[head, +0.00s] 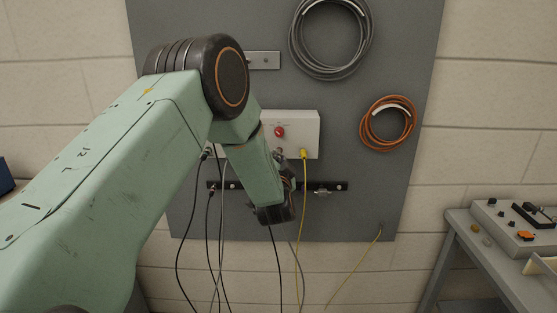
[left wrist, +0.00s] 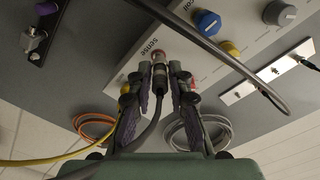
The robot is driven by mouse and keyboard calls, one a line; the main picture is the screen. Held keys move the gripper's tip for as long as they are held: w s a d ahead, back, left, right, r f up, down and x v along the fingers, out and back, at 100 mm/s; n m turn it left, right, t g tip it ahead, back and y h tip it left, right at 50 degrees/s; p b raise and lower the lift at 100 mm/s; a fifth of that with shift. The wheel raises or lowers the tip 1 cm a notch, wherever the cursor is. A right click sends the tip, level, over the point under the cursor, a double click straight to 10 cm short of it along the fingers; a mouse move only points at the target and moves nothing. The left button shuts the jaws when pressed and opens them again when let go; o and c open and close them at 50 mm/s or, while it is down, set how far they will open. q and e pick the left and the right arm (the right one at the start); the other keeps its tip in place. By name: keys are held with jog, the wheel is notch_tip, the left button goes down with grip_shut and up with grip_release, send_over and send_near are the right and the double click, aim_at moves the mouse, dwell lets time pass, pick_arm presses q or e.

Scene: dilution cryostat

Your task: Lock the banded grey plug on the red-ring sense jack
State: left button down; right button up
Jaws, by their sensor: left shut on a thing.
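My left gripper (left wrist: 160,79) is shut on the grey plug (left wrist: 160,73), which sits between its two fingertips in the left wrist view. A grey cable (left wrist: 149,132) runs back from the plug between the fingers. The red-ring sense jack (left wrist: 158,56) is right at the plug's front end, beside the "Sense" label on the white panel (left wrist: 127,76). The plug is lined up with the jack, but I cannot tell how deep it sits or whether it is locked. In the head view the left wrist hides the plug and jack. My right gripper is not in view.
The white box (head: 308,122) on the grey board has a red knob (head: 279,132) and a yellow plug (head: 303,154). A dark strip (head: 325,186) is below. Dark and yellow cables hang nearby. Grey (head: 332,76) and orange (head: 365,136) cable coils hang on the board. A bench (head: 462,229) stands right.

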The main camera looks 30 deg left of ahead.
pick_arm(q)
jog(key=shift+d, duration=0.1)
jog(key=shift+w+a, duration=0.15)
jog(key=shift+a, duration=0.25)
jog(key=shift+w, duration=0.1)
jog(key=shift+w, duration=0.15)
jog(key=shift+w+a, duration=0.1)
jog(key=shift+w, duration=0.15)
jog(key=shift+a+r, duration=0.15)
dwell(0.7)
